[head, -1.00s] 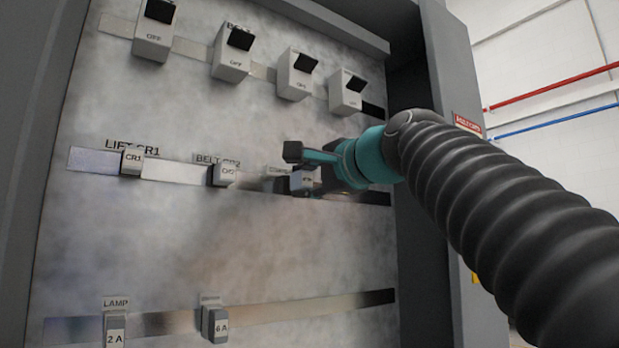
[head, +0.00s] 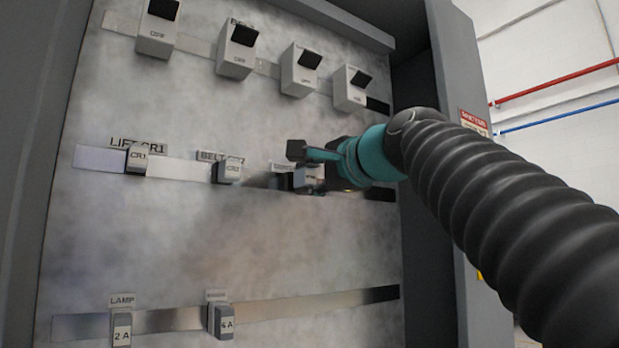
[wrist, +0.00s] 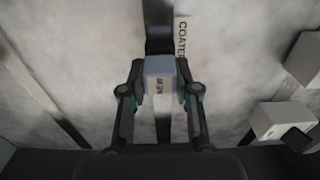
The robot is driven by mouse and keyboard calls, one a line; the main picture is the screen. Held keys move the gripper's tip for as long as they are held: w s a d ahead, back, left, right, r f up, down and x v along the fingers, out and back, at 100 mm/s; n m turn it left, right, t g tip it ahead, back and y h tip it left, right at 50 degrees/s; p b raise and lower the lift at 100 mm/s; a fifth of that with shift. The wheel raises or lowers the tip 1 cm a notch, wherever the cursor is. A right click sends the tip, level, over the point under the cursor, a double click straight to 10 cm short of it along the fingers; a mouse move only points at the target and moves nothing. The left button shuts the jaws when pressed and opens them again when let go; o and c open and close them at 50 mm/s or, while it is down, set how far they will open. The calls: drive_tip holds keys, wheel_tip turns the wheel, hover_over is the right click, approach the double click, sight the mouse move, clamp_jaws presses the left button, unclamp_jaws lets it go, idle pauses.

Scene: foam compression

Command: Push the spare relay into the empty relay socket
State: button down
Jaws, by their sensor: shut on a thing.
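The spare relay (wrist: 160,82) is a small pale grey block with dark lettering, held between both fingertips of my gripper (wrist: 160,92) in the wrist view. In the head view the relay (head: 307,178) shows beside my gripper (head: 312,165), at the right part of the middle rail. A dark socket (head: 283,181) shows just left of the relay on that rail, partly hidden. A label starting "COATE" (wrist: 183,38) is beside the relay in the wrist view. Whether the relay touches or sits in the socket cannot be told.
Relays CR1 (head: 137,160) and CR2 (head: 228,171) sit on the middle rail to the left. Several breakers (head: 237,50) line the top rail. Two fuse blocks, 2 A (head: 121,329) and 6 A (head: 221,321), are on the bottom rail. The cabinet's right wall (head: 455,80) is close to my arm.

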drive_tip(key=shift+w+a+p, duration=0.35)
drive_tip(key=shift+w, duration=0.2)
idle(0.4)
drive_tip(key=c, duration=0.8)
unclamp_jaws()
drive_tip(key=shift+o, duration=0.2)
drive_tip(key=shift+s, duration=0.1)
drive_tip(key=shift+b+v, duration=0.8)
drive_tip(key=shift+v, duration=2.05)
drive_tip(key=shift+d, duration=0.1)
approach(311, 177)
drive_tip(key=v, duration=0.6)
